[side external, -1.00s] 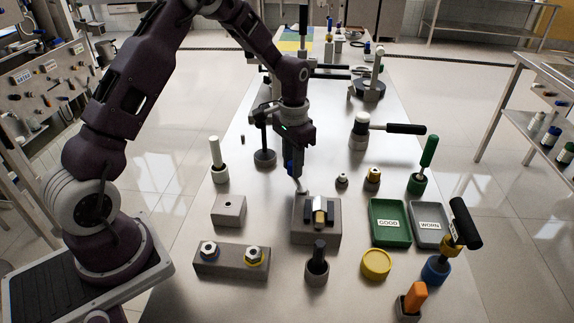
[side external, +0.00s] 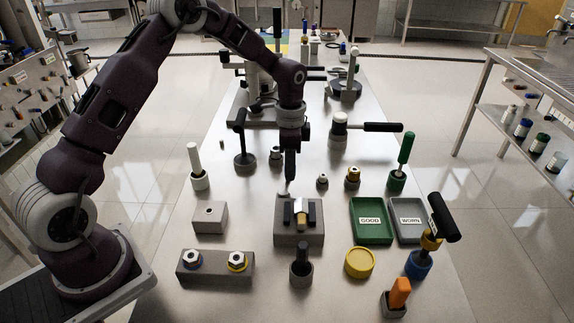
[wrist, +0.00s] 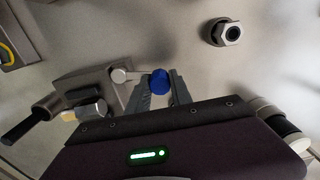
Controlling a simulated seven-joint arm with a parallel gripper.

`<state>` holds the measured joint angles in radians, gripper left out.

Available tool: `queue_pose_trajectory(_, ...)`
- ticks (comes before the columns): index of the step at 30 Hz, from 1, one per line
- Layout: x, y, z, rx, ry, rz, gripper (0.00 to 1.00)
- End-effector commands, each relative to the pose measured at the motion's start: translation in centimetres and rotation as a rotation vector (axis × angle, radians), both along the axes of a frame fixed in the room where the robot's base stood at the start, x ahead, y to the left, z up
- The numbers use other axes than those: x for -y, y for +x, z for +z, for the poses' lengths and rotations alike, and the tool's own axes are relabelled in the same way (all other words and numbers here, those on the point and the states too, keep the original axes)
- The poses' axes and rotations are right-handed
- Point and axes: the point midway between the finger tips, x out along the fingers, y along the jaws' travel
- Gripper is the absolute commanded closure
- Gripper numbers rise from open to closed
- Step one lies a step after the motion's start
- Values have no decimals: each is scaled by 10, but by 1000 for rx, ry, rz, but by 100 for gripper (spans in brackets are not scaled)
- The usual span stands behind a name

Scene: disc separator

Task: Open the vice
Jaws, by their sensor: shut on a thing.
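The vice (side external: 284,240) is a grey block with dark jaws on top, and a brass-coloured piece (side external: 301,208) sits between them. In the wrist view the vice body (wrist: 88,92) is left of my fingers. A pale lever arm (wrist: 122,76) runs from it to a blue knob (wrist: 160,84). My gripper (wrist: 158,88) is shut on the blue knob, with a finger on each side of it. In the side view my gripper (side external: 289,180) points down just behind the vice, and the knob cannot be made out there.
A small grey block (side external: 210,222) stands left of the vice. A green tray (side external: 372,240) and a grey tray (side external: 408,232) lie to its right. A dark-handled tool in a cup (side external: 301,272) stands in front. A small hex-topped part (side external: 322,181) stands near my gripper.

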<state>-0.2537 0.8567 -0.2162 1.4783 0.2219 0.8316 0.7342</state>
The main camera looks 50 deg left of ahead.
Motion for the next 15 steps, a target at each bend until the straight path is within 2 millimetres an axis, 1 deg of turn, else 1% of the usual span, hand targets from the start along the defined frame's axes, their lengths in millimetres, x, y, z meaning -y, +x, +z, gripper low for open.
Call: queue_pose_trajectory(15,3,3,2,7,-1,-28,100)
